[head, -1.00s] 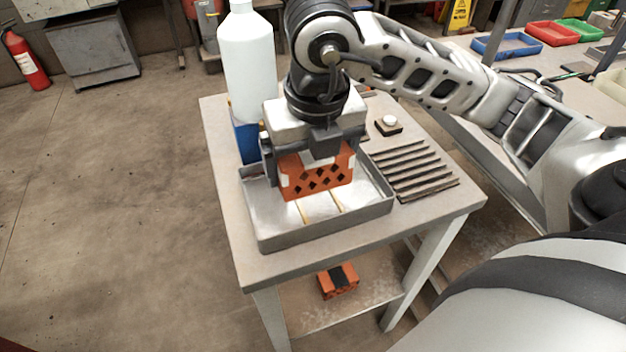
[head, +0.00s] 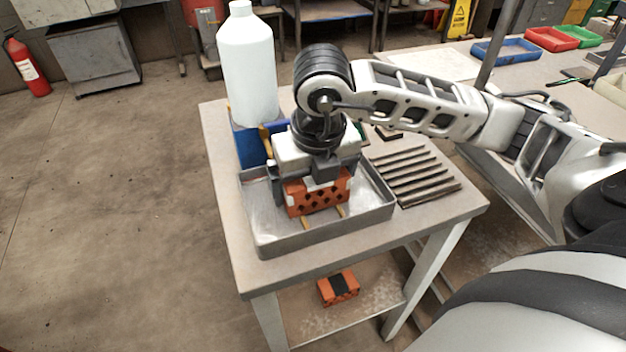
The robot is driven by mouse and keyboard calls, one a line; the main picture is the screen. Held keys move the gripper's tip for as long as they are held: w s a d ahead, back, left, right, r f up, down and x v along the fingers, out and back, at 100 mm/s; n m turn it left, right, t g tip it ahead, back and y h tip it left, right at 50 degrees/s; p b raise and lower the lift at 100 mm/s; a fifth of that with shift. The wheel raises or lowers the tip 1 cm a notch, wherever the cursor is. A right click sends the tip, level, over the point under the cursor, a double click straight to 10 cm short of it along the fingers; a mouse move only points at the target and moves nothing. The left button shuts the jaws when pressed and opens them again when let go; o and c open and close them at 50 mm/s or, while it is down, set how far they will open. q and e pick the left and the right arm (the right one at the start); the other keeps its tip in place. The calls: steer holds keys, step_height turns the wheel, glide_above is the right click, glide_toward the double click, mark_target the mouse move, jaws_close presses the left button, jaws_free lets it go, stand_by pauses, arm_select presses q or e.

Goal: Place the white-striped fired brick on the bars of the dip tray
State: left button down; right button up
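The orange fired brick (head: 318,197), with diamond-shaped holes in its front face and white patches at its edges, is held in my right gripper (head: 316,186). The gripper points down, with one finger at each end of the brick. The brick is low inside the grey metal dip tray (head: 325,239), over the two thin bars (head: 340,212), whose front ends stick out below it. I cannot tell for certain whether its underside touches them. The back of the brick is hidden by the gripper. My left gripper is out of view.
A large white bottle (head: 248,65) and a blue container (head: 250,147) stand behind the tray at left. A slatted rack (head: 415,175) lies to the right on the table (head: 262,272). A dark-banded orange brick (head: 338,288) lies on the lower shelf.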

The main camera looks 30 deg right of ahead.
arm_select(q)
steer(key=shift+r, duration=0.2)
arm_select(e)
steer(key=shift+r, duration=0.1)
steer(key=shift+r+p, duration=0.25)
steer(key=shift+p, duration=0.15)
steer(key=r, duration=0.3)
steer(key=s+r+p, duration=0.1)
steer(key=r, duration=0.6)
steer(key=shift+s+a+r, duration=0.2)
steer(key=shift+s+r, duration=0.05)
steer(key=shift+r, duration=0.05)
steer(key=shift+s+r+p, duration=0.1)
steer(key=shift+r+p, duration=0.25)
steer(key=shift+r, duration=0.15)
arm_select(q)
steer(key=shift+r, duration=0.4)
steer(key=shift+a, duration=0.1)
